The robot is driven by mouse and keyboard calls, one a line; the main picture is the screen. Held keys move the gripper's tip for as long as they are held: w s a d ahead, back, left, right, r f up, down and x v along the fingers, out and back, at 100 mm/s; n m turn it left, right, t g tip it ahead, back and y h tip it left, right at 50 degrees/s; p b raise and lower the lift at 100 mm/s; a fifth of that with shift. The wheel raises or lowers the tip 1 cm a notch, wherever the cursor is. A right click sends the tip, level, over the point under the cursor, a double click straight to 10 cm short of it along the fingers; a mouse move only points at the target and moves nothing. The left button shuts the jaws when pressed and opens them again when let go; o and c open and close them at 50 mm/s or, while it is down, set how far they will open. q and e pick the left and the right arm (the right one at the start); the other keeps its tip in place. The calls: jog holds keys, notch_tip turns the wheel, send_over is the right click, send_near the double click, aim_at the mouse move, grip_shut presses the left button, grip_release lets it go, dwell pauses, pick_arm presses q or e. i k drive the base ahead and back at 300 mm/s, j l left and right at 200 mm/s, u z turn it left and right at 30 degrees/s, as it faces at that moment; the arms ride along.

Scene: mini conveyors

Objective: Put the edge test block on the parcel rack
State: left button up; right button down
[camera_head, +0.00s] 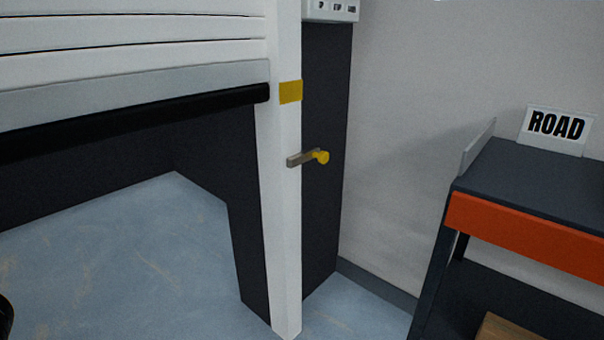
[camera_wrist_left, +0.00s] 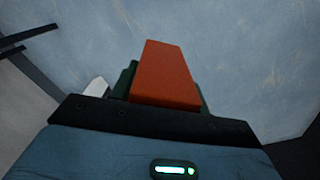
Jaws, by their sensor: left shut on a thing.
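An orange-red block (camera_wrist_left: 164,72), which fits the edge test block, is held in my left gripper (camera_wrist_left: 163,92) in the left wrist view. The dark green fingers are shut on its two sides, and its far end sticks out above a blue floor. The block does not show in the head view. A dark rack (camera_head: 545,184) with an orange front strip stands at the right of the head view, with a "ROAD" sign (camera_head: 556,127) at the back of its top shelf. I cannot tell whether it is the parcel rack. My right gripper is not in view.
A white post (camera_head: 282,220) with a lever and yellow knob (camera_head: 321,157) stands in the middle. A slatted white shutter (camera_head: 130,35) with a black lower edge hangs at left. A wooden-coloured item (camera_head: 507,331) is low in the rack. The visible top shelf is bare before the sign.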

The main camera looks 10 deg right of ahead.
aim_at(527, 172)
jog(key=z, duration=1.8)
